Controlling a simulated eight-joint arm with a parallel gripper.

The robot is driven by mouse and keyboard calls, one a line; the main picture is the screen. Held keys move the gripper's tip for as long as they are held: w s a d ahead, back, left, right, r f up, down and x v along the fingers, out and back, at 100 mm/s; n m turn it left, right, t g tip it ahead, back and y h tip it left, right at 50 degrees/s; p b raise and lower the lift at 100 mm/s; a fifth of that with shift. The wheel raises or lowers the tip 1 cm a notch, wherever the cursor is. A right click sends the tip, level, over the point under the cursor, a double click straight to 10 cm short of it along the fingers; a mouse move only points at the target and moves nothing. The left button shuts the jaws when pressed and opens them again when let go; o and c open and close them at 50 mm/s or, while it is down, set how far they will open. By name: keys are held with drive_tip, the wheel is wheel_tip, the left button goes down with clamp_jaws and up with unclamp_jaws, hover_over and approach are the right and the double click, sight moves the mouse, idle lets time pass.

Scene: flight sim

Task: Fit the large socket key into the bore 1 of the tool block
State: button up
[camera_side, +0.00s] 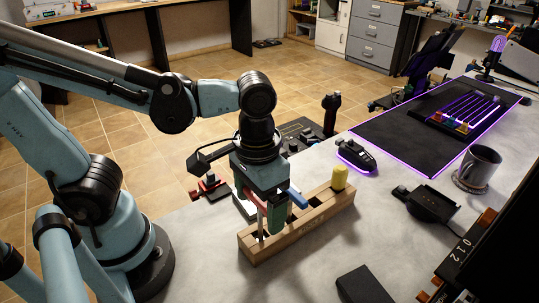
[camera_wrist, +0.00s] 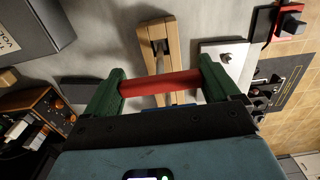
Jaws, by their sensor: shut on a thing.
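My gripper (camera_side: 264,212) is over the near-left end of the block. In the wrist view its green fingers (camera_wrist: 160,83) are shut on the ends of a red crossbar (camera_wrist: 158,83), the handle of what appears to be the large socket key. A pale metal shaft shows below it at the block's near end. I cannot tell whether the shaft's lower end is inside a bore or which bore it is.
A yellow-handled tool (camera_side: 340,177) stands at the block's far end, and a blue handle (camera_side: 297,197) is close to my gripper's right. A mouse (camera_side: 357,156), a black device (camera_side: 431,205) and a mug (camera_side: 479,168) stand farther right. The bench in front of the block is mostly clear.

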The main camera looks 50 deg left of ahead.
drive_tip(key=shift+f, duration=0.2)
drive_tip(key=o, duration=0.8)
drive_tip(key=shift+r, duration=6)
